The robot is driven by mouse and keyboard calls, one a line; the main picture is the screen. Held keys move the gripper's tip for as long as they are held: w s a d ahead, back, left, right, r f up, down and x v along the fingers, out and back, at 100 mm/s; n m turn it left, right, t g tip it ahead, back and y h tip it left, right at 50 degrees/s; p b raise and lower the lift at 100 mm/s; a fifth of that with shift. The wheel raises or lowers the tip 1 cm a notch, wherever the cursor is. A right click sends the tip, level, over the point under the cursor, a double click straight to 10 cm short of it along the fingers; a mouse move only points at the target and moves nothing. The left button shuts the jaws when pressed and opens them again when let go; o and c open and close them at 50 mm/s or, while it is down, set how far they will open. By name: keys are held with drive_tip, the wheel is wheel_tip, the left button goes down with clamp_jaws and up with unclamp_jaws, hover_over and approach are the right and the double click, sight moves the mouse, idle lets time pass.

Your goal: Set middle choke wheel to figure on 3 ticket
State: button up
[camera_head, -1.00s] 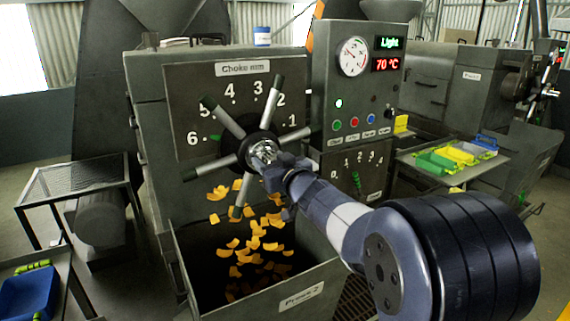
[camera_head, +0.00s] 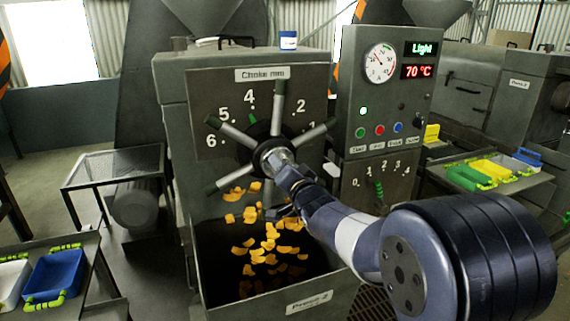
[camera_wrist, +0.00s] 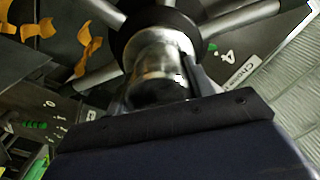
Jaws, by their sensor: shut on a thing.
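The choke wheel (camera_head: 238,136) has a dark hub and several grey spokes with dark tips. It is on the press front, below a "Choke mm" label (camera_head: 263,74). My gripper (camera_head: 280,163) is shut on its metal centre, also seen in the wrist view (camera_wrist: 158,75). On the dial plate (camera_head: 210,95), figures 6, 5, 4 and 2 show; a spoke covers the place between 4 and 2. A small green mark (camera_head: 252,118) is just below the 4, and shows by the 4 in the wrist view too. The box below reads "Press 2" (camera_head: 309,302). I see no ticket.
Orange flakes (camera_head: 262,250) fall into the open box under the wheel. A control panel (camera_head: 385,90) with lights and a 70 °C display stands right. A lower 0 to 4 scale has a green pointer (camera_head: 378,188). Trays lie at left and right.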

drive_tip(key=shift+m, duration=0.5)
drive_tip(key=o, duration=1.4)
drive_tip(key=b+v, duration=0.1)
drive_tip(key=v, duration=0.9)
drive_tip(key=shift+s+d+b, duration=0.15)
drive_tip(key=shift+s+b, duration=0.2)
drive_tip(key=shift+s, duration=0.05)
drive_tip(key=shift+w, duration=0.1)
